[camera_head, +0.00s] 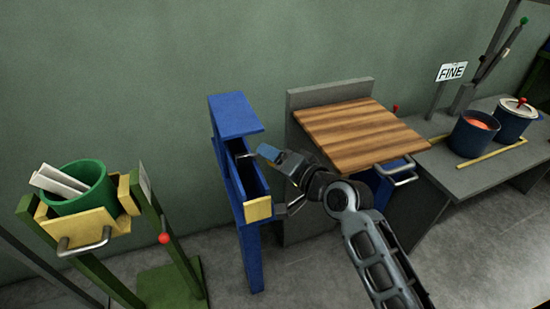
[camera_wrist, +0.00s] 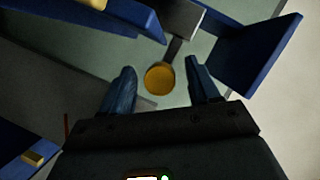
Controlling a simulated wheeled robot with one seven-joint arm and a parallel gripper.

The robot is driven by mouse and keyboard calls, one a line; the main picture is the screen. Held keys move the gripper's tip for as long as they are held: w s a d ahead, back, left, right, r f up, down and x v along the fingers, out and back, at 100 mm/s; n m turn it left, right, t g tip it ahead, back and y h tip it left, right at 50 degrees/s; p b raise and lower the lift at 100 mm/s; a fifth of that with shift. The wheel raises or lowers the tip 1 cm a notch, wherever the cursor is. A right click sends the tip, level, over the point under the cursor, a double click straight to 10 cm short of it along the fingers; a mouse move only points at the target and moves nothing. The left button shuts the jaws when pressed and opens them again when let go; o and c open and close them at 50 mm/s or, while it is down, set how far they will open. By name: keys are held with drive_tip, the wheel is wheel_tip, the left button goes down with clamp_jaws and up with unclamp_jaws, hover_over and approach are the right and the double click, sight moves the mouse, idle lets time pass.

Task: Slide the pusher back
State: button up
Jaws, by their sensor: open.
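A blue stand (camera_head: 236,115) holds a narrow blue trough with a yellow plate (camera_head: 258,209) at its near end. My gripper (camera_head: 266,152) is over the trough's upper part, beside a small thin metal piece (camera_head: 246,155). In the wrist view my gripper (camera_wrist: 161,68) is open, with its two blue fingers apart. A round yellow knob (camera_wrist: 159,78), seemingly the pusher's end, shows between them in the picture, with a grey bar (camera_wrist: 182,28) behind it. I cannot tell its depth between the fingers, and no contact shows. The trough's inside is partly hidden by my gripper.
A wood-topped grey bench (camera_head: 352,130) stands close right of the stand. A green bucket (camera_head: 82,188) sits in a yellow holder on the left. Blue pots (camera_head: 472,134) stand on the right bench by a FINE sign (camera_head: 451,71). Blue walls flank the fingers in the wrist view.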

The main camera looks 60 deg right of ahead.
drive_tip(key=shift+c, duration=0.4)
clamp_jaws()
